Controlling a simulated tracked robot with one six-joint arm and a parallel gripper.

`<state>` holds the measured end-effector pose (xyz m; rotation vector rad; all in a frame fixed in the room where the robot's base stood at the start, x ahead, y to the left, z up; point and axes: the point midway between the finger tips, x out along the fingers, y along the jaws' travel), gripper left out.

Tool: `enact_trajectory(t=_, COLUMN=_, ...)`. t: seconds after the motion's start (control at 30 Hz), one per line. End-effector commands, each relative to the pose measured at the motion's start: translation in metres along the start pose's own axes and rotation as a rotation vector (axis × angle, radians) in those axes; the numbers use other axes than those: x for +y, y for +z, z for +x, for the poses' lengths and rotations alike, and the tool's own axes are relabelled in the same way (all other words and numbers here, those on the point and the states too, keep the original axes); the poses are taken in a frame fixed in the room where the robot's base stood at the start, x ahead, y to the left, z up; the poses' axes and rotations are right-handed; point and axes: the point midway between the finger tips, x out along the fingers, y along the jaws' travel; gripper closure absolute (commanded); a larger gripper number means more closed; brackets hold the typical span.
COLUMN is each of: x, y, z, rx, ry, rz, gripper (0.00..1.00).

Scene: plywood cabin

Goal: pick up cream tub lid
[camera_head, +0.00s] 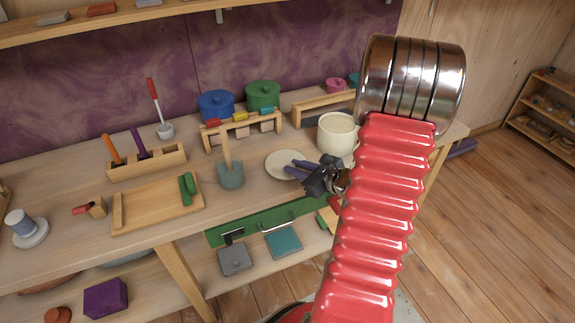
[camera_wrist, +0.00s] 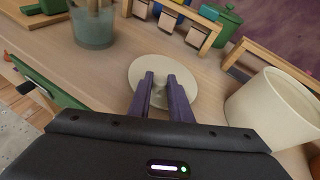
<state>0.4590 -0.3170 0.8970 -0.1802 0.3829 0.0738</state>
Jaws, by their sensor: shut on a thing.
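The cream tub lid (camera_head: 287,165) is a round, flat disc on or just above the wooden workbench, left of the cream tub. It also shows in the wrist view (camera_wrist: 147,70), with a small knob at its middle between my fingertips. My gripper (camera_head: 297,168) has purple fingers and reaches over the lid from the right. In the wrist view the gripper (camera_wrist: 160,82) is shut on the lid's knob. The cream tub (camera_head: 336,135) stands open-topped behind my gripper, and at the right in the wrist view (camera_wrist: 272,112). Whether the lid touches the bench is hard to tell.
Behind are a wooden rack (camera_head: 241,131) with coloured blocks and blue (camera_head: 216,105) and green (camera_head: 262,96) lidded pots. A wooden tray (camera_head: 155,207) lies further left. The bench's front edge is close by.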

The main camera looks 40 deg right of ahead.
Motion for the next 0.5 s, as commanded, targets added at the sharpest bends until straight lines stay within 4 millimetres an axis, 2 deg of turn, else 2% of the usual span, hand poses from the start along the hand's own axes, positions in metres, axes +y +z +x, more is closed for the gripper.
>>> enact_trajectory(t=0.27, x=0.0, y=0.001, z=0.0, rx=0.0, ry=0.0, rz=0.0, gripper=1.0)
enact_trajectory(t=0.5, x=-0.003, y=0.012, z=-0.005, rx=-0.001, ry=-0.001, rz=-0.002, gripper=1.0)
